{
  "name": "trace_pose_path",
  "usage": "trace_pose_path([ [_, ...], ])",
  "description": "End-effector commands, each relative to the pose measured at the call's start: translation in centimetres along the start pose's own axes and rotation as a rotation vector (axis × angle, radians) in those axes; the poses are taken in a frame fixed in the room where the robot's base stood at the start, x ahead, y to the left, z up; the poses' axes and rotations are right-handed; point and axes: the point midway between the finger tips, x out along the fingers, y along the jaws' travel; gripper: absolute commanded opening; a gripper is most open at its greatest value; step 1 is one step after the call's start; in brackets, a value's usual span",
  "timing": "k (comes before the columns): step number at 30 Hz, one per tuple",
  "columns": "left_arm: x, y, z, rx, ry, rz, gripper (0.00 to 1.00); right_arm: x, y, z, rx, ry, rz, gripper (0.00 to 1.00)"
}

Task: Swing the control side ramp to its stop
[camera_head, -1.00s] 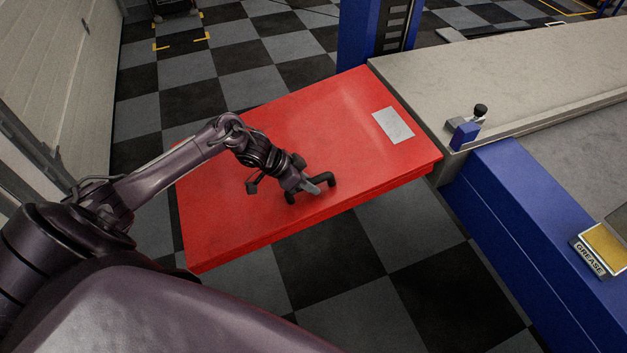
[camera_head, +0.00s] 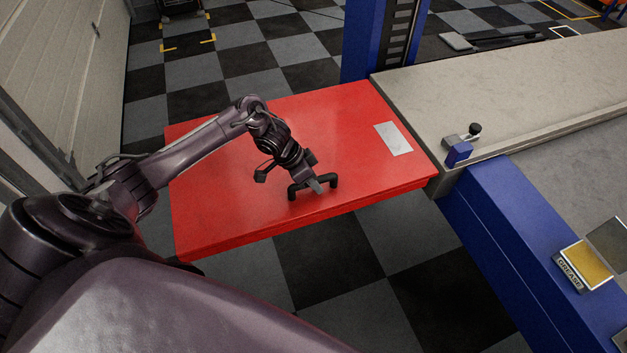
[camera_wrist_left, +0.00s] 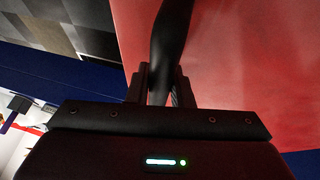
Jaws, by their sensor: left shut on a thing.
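The red ramp (camera_head: 230,185) reaches out to the left from the end of the grey lift runway (camera_head: 500,85). It carries a pale label plate (camera_head: 393,138) near the runway and a black bar handle (camera_head: 333,182) near its front edge. My left gripper (camera_head: 315,186) is shut on the handle. In the left wrist view the black handle (camera_wrist_left: 170,45) passes between the fingers (camera_wrist_left: 160,85), with the red ramp surface (camera_wrist_left: 240,70) behind it. The ramp's hinge at the runway is not clearly visible. My right gripper is not in view.
A blue post (camera_head: 362,40) stands behind the ramp's far right corner. A small blue block with a black knob (camera_head: 460,150) sits at the runway edge. A grease tray (camera_head: 585,265) lies on the blue beam (camera_head: 500,230). Checkered floor (camera_head: 330,250) is open in front of the ramp.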

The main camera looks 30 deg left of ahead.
Motion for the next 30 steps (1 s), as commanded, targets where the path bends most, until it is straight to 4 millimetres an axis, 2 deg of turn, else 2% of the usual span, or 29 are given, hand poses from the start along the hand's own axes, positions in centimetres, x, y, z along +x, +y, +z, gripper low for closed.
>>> trace_pose_path([
  [2,-0.6,-0.3,-0.8,0.003,0.018,-0.009,0.00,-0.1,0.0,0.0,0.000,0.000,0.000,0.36],
  [3,-0.7,-0.3,-0.9,0.003,0.019,-0.009,0.22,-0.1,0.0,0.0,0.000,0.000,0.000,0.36],
  [8,-0.5,-0.2,-0.7,0.003,0.015,-0.007,0.41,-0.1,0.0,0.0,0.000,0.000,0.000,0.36],
  [15,-0.4,-0.2,-0.5,0.002,0.011,-0.005,0.41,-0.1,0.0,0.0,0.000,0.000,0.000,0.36],
  [19,-1.1,-0.2,-0.4,0.004,0.010,-0.005,0.41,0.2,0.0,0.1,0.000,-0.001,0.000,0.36],
  [30,-6.9,-0.2,-0.4,0.005,0.012,-0.008,0.41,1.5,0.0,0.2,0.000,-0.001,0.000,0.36],
])
